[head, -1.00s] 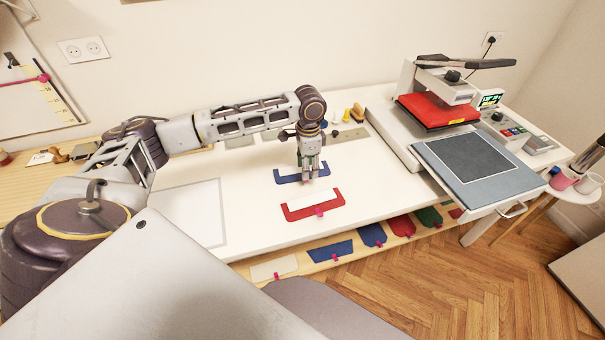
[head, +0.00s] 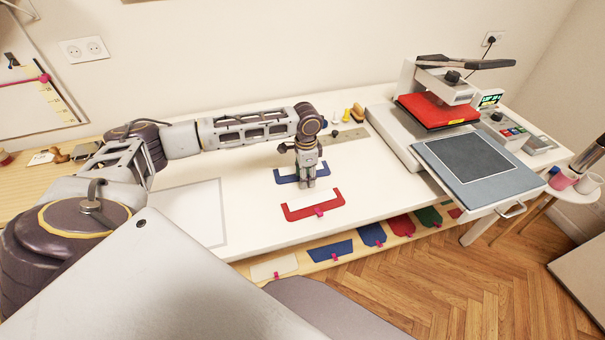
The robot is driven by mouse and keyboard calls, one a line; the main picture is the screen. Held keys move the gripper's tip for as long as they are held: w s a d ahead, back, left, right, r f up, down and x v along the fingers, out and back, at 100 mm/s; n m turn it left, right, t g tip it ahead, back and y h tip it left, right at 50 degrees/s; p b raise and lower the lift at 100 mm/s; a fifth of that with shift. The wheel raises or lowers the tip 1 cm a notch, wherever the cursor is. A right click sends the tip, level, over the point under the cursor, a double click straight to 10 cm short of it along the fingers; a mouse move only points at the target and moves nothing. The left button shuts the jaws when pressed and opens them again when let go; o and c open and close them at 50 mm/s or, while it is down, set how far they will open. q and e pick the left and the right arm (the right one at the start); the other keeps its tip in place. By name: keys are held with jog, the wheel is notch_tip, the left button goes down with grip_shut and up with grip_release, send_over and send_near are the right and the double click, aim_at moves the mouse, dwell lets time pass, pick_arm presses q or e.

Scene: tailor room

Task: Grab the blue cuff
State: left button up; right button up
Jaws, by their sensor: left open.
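The blue cuff (head: 286,179) lies flat on the white table, with its ends turned up toward the back. My left gripper (head: 307,185) points down over the right part of the cuff and hides some of it. The jaws are open, with the fingers seen nearly edge-on. I cannot tell whether the fingertips touch the cuff or the table. My right gripper is out of view.
A red cuff-shaped piece (head: 314,211) lies just in front. A heat press (head: 440,110) stands at the right. Small yellow items (head: 357,112) sit behind. Coloured fabric pieces (head: 331,251) lie on the shelf below the front edge. The table's left part holds a pale sheet (head: 190,212).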

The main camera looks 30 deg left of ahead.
pick_arm(q)
jog(key=c, duration=0.9)
jog(key=shift+o, duration=0.2)
notch_tip(320, 180, up, 10)
dwell(0.6)
